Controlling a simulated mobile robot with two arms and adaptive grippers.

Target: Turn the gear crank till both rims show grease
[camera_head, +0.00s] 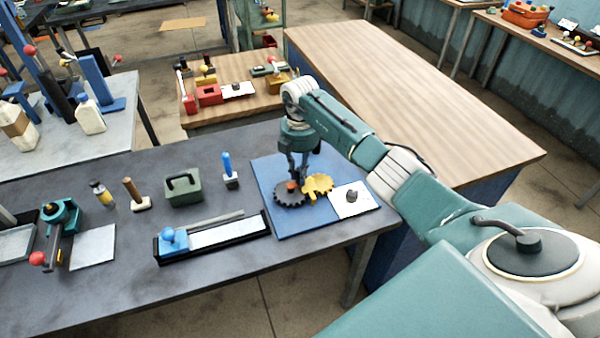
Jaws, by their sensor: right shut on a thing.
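A black gear (292,193) and a yellow gear (317,185) sit side by side, touching or nearly so, on a blue board (267,178) at the table's right end. An orange-red part, likely the crank's knob (292,186), shows above the black gear. My right gripper (298,178) points down over the black gear and is shut on this part. The gripper hides part of the crank. Grease on the rims is too small to tell. My left gripper is not in view.
A white card (349,199) with a dark knob lies right of the gears. A black tray with a blue knob (212,237), a green box (183,189) and a blue-handled tool (229,170) stand to the left. A bare wooden table (400,90) lies behind.

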